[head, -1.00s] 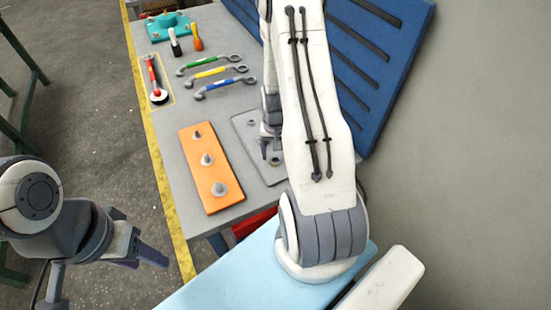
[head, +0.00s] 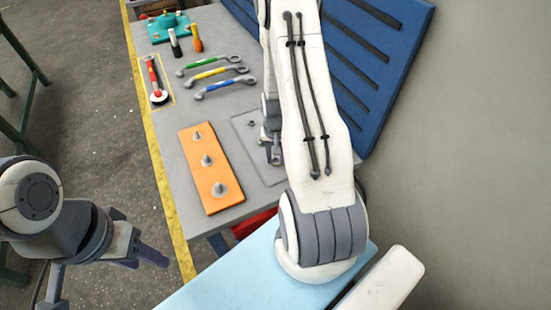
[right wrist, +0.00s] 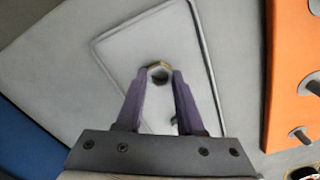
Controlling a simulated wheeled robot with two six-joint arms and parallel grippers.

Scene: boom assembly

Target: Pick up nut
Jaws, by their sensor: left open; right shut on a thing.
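A grey nut (right wrist: 160,73) shows in the right wrist view between the fingertips of my right gripper (right wrist: 162,74). The gripper is shut on it, over a grey mat or shallow tray (right wrist: 122,62). In the head view my right gripper (head: 272,150) is low over the right part of that tray (head: 243,128), partly hidden by my arm. Another small nut (head: 251,123) sits on the tray further back. A small piece also shows between the fingers lower in the wrist view, too hidden to identify. My left gripper (head: 150,257) is open and empty, off the table's near left side.
An orange board (head: 212,178) with several studs lies left of the tray. Several wrenches (head: 221,88), a red-handled tool (head: 153,80), two small handled tools (head: 196,40) and a teal fixture (head: 166,25) are further back. A blue slotted panel (head: 375,60) stands to the right.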

